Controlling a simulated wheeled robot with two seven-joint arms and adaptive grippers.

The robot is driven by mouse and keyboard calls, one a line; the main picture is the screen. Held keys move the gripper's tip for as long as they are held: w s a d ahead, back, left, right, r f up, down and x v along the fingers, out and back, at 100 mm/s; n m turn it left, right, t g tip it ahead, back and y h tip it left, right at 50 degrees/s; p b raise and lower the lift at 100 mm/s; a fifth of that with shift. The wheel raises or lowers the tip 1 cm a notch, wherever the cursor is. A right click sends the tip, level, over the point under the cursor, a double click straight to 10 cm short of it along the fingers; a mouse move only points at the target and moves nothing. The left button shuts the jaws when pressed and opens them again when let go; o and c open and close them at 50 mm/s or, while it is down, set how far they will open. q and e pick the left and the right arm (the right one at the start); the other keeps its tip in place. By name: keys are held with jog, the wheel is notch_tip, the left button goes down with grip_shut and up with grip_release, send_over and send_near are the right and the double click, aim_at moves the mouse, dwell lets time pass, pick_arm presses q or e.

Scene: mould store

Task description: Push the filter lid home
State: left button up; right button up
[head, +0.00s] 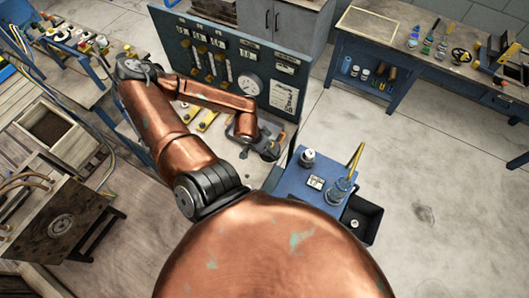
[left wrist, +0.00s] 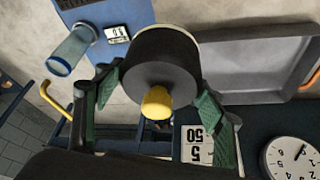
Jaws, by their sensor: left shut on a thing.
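My left gripper (head: 267,147) is in front of the blue gauge panel in the head view. In the left wrist view the green-padded fingers of my left gripper (left wrist: 160,100) are closed on opposite sides of a dark round piece with a yellow knob, which looks like the filter lid (left wrist: 158,62). A pale rim shows along its far edge. In the head view the lid is hidden or too small to make out. What lies under the lid is hidden, so I cannot tell whether it is seated. My right gripper is not in view.
The gauge panel (head: 284,68) stands close behind my left gripper. A blue stand (head: 291,184) to the right carries a white-topped jar (head: 308,157) and a bluish clear cup (head: 340,190). A black bin (head: 371,212) is beside it. Open floor lies further right.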

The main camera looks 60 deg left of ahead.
pick_arm(q)
jog(key=w+d+n+y+b, duration=0.15)
jog(key=w+n+b, duration=0.55)
jog(key=w, duration=1.8)
jog(key=shift+a+f+m+g+b, duration=0.1)
jog(key=shift+f+m+b, duration=0.25)
jog(key=shift+f+b, duration=2.9)
jog(key=shift+a+f+m+g+b, duration=0.1)
jog(key=shift+f+m+b, duration=0.2)
jog(key=shift+f+b, duration=2.95)
jog(key=shift+a+f+m+g+b, duration=0.1)
jog(key=shift+f+m+b, duration=0.25)
jog(key=shift+f+b, duration=2.9)
jog(key=shift+f, duration=0.25)
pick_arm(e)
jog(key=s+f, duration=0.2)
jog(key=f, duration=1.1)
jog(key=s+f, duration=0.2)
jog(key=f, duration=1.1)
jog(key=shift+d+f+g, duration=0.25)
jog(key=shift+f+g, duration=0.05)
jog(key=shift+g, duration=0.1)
pick_arm(q)
jog(key=shift+d, duration=0.1)
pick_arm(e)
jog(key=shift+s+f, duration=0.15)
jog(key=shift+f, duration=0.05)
